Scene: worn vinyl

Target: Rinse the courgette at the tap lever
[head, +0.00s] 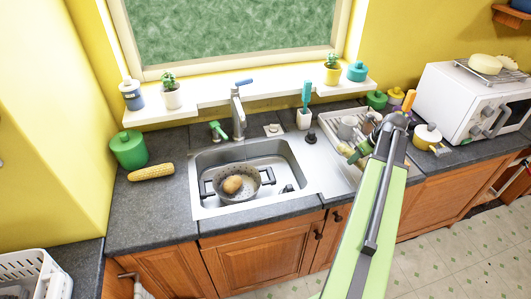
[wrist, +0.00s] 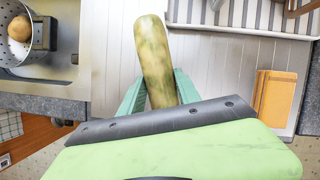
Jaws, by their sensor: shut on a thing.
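My gripper (wrist: 158,88) is shut on the courgette (wrist: 155,50), a mottled pale green and brown rod that sticks out past the teal fingers. In the head view my gripper (head: 364,146) is over the drainer to the right of the sink, and the courgette (head: 346,151) shows only as a small piece at its tip. No water is seen running.
A colander (head: 262,179) holding a potato (head: 232,185) sits in the sink. A dish rack (head: 330,121) with crockery stands on the right. Potted plants (head: 172,94) line the sill.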

